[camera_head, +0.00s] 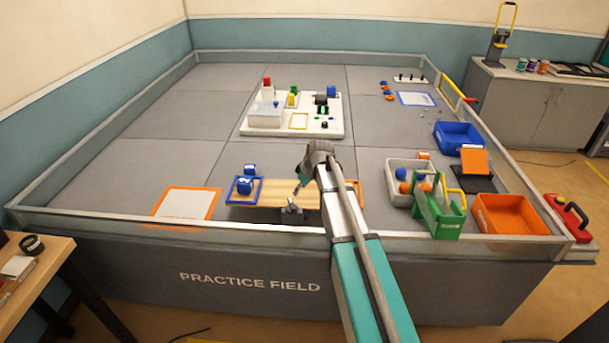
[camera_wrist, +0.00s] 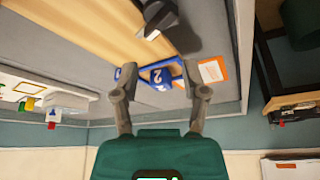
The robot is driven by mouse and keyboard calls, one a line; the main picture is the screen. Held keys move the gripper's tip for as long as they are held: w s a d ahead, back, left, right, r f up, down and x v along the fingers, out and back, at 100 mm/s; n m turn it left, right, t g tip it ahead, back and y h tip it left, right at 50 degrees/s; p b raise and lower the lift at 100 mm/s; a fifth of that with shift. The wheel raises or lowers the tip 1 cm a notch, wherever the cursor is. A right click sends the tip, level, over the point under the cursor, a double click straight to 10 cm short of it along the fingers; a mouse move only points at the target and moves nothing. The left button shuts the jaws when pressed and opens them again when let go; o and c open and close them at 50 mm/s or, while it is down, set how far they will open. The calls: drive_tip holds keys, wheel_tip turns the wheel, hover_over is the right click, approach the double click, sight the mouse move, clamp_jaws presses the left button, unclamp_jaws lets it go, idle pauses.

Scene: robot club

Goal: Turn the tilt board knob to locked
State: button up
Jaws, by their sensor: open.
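The tilt board (camera_head: 285,193) is a pale wooden plank near the field's front wall, with a blue frame at its left end and an orange one at its right. Its grey knob (camera_head: 291,210) is at the front middle. The knob (camera_wrist: 157,20) also shows at the top of the wrist view, beyond my fingertips. I cannot read its setting. My gripper (camera_head: 301,183) is open and empty above the board, apart from the knob. In the wrist view, my gripper's fingers (camera_wrist: 160,68) are spread, with the board's blue end seen beyond them.
Blue cubes (camera_head: 244,186) sit at the board's blue end. An orange-edged mat (camera_head: 187,203) lies to the left. A grey bin (camera_head: 398,184) and green carrier (camera_head: 438,213) stand to the right. The low field wall (camera_head: 130,219) runs along the front.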

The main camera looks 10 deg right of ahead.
sight(292, 203)
drive_tip(key=shift+p+v, duration=1.6)
drive_tip(key=shift+v, duration=0.5)
drive_tip(key=shift+w, duration=0.1)
drive_tip(key=shift+w+a+r+m+g+h+p, duration=0.15)
drive_tip(key=shift+w+a+m+g+h+p, duration=0.35)
drive_tip(key=shift+m, duration=0.9)
drive_tip(key=shift+w+a+r+m+g+h+p, duration=0.2)
drive_tip(key=shift+w+a+m+g+h, duration=0.5)
drive_tip(key=shift+m, duration=0.7)
drive_tip(key=shift+w+a+r+m+g+h+p, duration=0.1)
drive_tip(key=shift+w+a+m+g+h+p, duration=0.5)
drive_tip(key=shift+m, duration=0.8)
drive_tip(key=shift+w+a+f+b, duration=0.1)
drive_tip(key=shift+w+f+b, duration=0.05)
drive_tip(key=shift+b, duration=0.15)
wheel_tip(292, 203, down, 13)
drive_tip(key=b, duration=1.3)
drive_tip(key=shift+f, duration=0.25)
drive_tip(key=shift+c, duration=0.2)
